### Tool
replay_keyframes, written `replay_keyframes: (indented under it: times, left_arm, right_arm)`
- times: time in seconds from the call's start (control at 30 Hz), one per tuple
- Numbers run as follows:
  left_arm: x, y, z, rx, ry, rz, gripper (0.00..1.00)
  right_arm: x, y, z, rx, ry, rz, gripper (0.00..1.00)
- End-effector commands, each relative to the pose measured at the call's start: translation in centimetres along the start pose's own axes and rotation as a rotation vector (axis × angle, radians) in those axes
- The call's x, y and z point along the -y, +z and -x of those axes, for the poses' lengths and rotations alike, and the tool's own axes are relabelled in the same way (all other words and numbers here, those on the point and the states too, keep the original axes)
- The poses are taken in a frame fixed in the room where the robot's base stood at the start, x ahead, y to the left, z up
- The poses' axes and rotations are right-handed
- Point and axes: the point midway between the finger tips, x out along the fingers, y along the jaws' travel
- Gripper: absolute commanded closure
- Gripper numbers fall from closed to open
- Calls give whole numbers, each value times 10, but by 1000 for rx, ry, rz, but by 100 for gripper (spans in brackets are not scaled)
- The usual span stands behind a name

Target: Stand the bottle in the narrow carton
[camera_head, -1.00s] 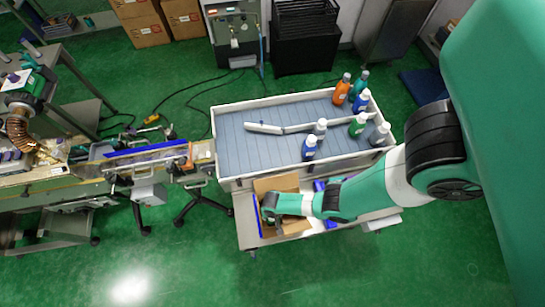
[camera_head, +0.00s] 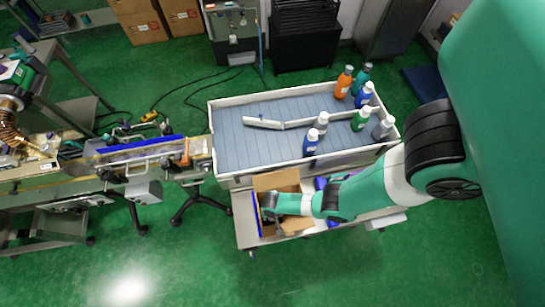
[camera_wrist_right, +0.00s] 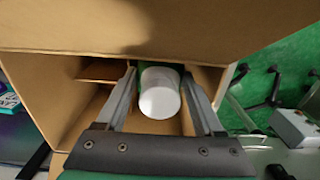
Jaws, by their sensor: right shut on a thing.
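The open brown cardboard carton (camera_head: 276,180) stands on the low cart in front of the tray table, and it also fills much of the right wrist view (camera_wrist_right: 60,98). My right gripper (camera_head: 268,205) is at the carton's opening. In the right wrist view my right gripper (camera_wrist_right: 163,82) has one finger on each side of a bottle with a white cap (camera_wrist_right: 159,96) and is shut on it. The cap points toward the camera. The bottle's body is mostly hidden, so I cannot tell whether it touches the carton floor. My left gripper is not in view.
The grey tray table (camera_head: 238,150) holds several bottles, including an orange bottle (camera_head: 344,82), a blue bottle (camera_head: 311,142) and a green bottle (camera_head: 361,119). A white bent bar (camera_head: 264,123) lies across it. A conveyor (camera_head: 125,156) stands to the left. Blue-purple items show beside the carton.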

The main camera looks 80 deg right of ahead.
Motion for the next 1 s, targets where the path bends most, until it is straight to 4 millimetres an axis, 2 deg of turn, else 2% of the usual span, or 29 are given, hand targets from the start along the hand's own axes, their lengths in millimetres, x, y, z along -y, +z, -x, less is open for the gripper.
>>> replay_keyframes:
  times: [0.1, 0.13, 0.2, 0.43, 0.57, 0.67, 0.9, 1.0]
  left_arm:
    - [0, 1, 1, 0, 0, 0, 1]
    - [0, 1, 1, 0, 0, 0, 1]
    - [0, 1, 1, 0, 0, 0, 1]
    - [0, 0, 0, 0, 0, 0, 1]
    - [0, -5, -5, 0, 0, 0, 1]
    - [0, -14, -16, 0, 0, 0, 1]
    - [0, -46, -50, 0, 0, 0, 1]
    - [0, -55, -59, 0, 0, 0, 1]
  right_arm:
    - [0, 0, -1, 0, -1, 0, 100]
    - [0, 0, -1, 0, 0, 0, 29]
    - [0, 0, -1, 0, 0, 0, 18]
    - [0, 0, -1, 0, 0, 0, 18]
    - [0, 0, 7, 0, 0, 0, 18]
    - [0, 0, 22, 0, 0, 0, 18]
    - [0, 0, 71, 0, 0, 0, 18]
    - [0, 0, 84, 0, 0, 0, 18]
